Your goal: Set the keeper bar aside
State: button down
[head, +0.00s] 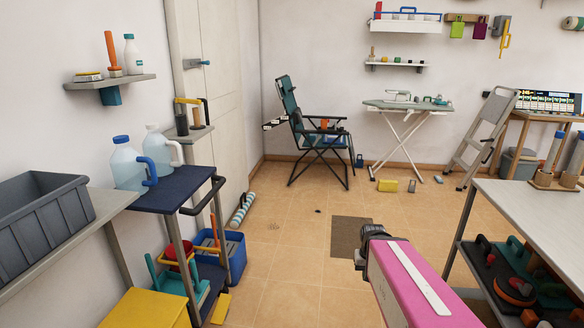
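I cannot tell for sure which thing is the keeper bar. A teal and white striped roll or bar (242,209) lies on the floor along the foot of the pale door (222,110). A pink link of my arm with a white strip reaches in from the bottom right and ends in a dark joint. My gripper's fingers do not show, so what they hold is hidden.
A dark blue cart (172,190) with jugs stands left, with a blue bin (233,257) beside it. A white bench (530,205) stands right. A folding chair (310,135) and an ironing board (409,107) stand at the back. The middle tiles are mostly clear, around a brown mat (350,236).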

aim_at(177, 100)
jog(key=i+u, duration=0.2)
jog(key=i, duration=0.25)
jog(key=i+l+u, duration=0.15)
jog(key=i, duration=0.3)
jog(key=i+l+u, duration=0.2)
jog(key=i, duration=0.25)
jog(key=i+l+u, duration=0.2)
jog(key=i, duration=0.2)
jog(key=i+l+u, duration=0.5)
jog(key=i+l, duration=0.15)
